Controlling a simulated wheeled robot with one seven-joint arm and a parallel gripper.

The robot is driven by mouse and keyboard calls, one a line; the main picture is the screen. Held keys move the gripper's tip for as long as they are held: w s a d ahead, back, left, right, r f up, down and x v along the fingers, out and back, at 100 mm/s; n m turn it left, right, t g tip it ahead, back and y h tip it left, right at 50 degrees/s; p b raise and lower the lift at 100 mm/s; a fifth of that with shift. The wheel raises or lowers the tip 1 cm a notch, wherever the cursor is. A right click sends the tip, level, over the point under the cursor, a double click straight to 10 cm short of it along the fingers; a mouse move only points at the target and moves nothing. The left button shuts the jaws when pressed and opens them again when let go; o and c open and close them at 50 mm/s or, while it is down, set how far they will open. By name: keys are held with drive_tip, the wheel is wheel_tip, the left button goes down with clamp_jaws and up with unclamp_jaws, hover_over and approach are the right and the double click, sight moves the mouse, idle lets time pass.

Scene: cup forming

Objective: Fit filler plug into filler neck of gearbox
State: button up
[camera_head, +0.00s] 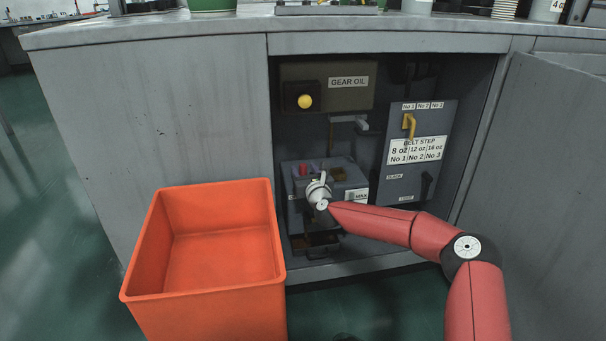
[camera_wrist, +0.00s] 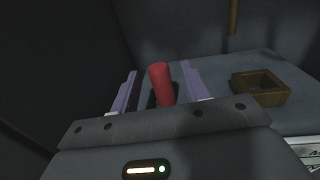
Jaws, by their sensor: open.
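The gearbox (camera_head: 355,182) is a grey block low inside the open cabinet. A red cylinder (camera_wrist: 161,85), which looks like the filler plug, stands upright on it; it also shows as a small red spot in the head view (camera_head: 305,170). My gripper (camera_wrist: 158,70) is open, with one purple finger on each side of the red cylinder and a visible gap at both sides. The cylinder's foot is in dark shadow, so I cannot tell whether it sits in the filler neck. A brown square open cup (camera_wrist: 260,87) stands to the right on the gearbox top.
An orange bin (camera_head: 215,240) stands on the floor at the left front. A gear oil tank (camera_head: 345,95) with a yellow knob hangs above the gearbox. A belt step panel (camera_head: 420,180) is at the right, beside the open cabinet door (camera_head: 540,160).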

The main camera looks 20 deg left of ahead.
drive_tip(key=shift+x, duration=1.1)
clamp_jaws()
